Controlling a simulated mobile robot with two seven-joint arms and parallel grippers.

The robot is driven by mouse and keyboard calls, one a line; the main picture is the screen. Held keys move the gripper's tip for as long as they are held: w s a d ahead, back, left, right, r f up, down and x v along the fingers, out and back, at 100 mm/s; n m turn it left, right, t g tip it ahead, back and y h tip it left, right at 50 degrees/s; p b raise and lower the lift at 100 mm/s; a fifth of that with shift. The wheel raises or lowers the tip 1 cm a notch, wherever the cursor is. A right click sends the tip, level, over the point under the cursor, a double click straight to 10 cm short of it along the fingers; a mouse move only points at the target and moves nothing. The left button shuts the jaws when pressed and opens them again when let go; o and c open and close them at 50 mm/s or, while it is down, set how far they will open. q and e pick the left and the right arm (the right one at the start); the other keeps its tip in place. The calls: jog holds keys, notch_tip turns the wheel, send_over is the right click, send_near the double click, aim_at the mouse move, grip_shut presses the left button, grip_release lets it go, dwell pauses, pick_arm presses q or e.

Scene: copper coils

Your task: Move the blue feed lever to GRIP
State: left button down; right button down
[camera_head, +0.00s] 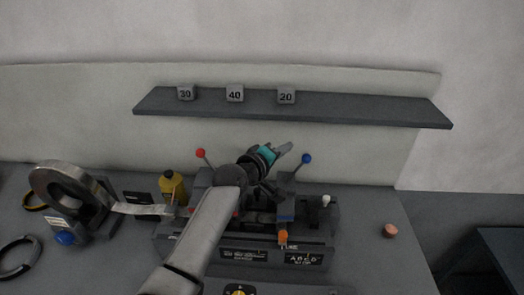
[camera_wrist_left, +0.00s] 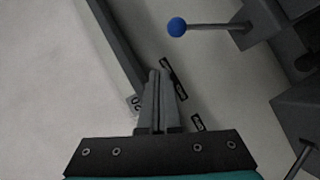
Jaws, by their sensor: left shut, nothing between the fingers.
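The blue feed lever shows as a blue ball (camera_head: 307,158) on a thin rod, leaning up and right from the machine (camera_head: 272,245). In the left wrist view the blue ball (camera_wrist_left: 177,27) is at the top centre, its rod running right to a dark block. My left gripper (camera_head: 287,148) is shut and empty, just left of and slightly above the blue ball in the head view. Its closed fingers (camera_wrist_left: 159,78) also show in the left wrist view, apart from the ball. The GRIP marking cannot be read. My right gripper is not in view.
A red-ball lever (camera_head: 201,153) stands left of my arm. A coil of strip (camera_head: 62,192) and a yellow bottle (camera_head: 172,187) are at the left. A shelf (camera_head: 330,110) with blocks 30, 40 and 20 hangs behind. A copper-coloured piece (camera_head: 390,231) lies at right on open table.

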pick_arm(q)
jog(key=s+a+r, duration=0.2)
jog(key=s+r, duration=0.1)
jog(key=s, duration=0.4)
jog(key=shift+a+r, duration=0.15)
jog(key=shift+a, duration=0.2)
